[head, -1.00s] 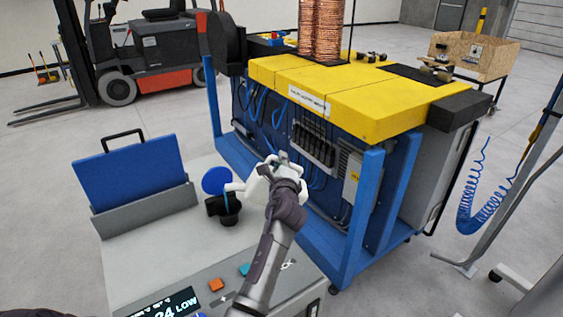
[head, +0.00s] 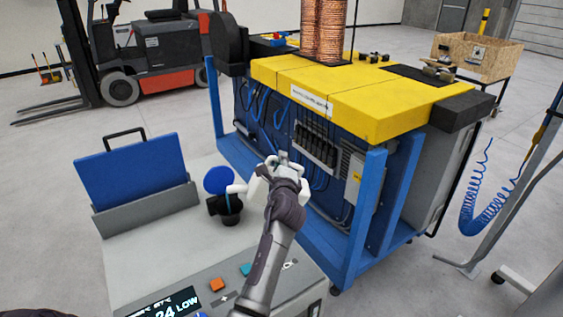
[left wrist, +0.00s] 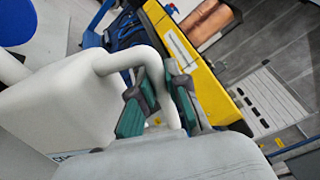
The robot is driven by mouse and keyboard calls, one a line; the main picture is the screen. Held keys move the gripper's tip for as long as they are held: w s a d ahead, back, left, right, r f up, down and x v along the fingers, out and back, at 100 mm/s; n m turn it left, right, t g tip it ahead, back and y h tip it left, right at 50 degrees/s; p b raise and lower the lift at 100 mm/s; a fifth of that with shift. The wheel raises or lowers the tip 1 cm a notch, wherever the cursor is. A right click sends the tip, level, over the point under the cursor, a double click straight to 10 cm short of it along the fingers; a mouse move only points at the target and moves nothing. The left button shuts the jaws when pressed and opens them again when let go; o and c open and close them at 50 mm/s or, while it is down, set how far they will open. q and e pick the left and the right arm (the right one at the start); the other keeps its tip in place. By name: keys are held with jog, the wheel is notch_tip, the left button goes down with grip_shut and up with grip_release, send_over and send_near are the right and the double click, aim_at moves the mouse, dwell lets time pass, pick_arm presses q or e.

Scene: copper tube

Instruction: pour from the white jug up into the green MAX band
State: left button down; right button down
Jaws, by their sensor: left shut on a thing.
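My left gripper (head: 281,161) is shut on the handle of the white jug (head: 257,188). In the left wrist view, its green-padded fingers (left wrist: 160,105) close around the handle of the jug (left wrist: 65,105). The jug is tilted, with its spout to the left above the black filler neck (head: 231,217). A thin blue streak shows beside the neck; I cannot tell whether it is liquid. A round blue cap (head: 218,180) stands open behind the neck. The display (head: 170,303) on the grey unit reads "24 LOW". I see no green MAX band. My right gripper is not in view.
The grey unit (head: 150,250) has an orange button (head: 217,284), a teal button (head: 246,269) and an upright blue panel (head: 128,178). A blue-framed machine with a yellow top (head: 345,97) stands close behind the jug. A forklift (head: 150,55) is further back.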

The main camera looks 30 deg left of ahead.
pick_arm(q)
jog(key=shift+s+a+r+n+b, duration=0.1)
jog(key=shift+s+a+n+b, duration=0.05)
jog(key=shift+a+n+b, duration=0.2)
dwell(0.7)
jog(key=shift+s+a+n, duration=0.1)
jog(key=shift+n, duration=0.15)
dwell(0.4)
jog(key=shift+s+a+r+n+p, duration=0.45)
jog(key=shift+a+r+n+p, duration=0.25)
jog(key=shift+p, duration=0.35)
jog(key=shift+s+a+r+n+p, duration=0.4)
jog(key=shift+a+r+n+p, duration=0.15)
jog(key=shift+r+p, duration=0.35)
dwell(4.3)
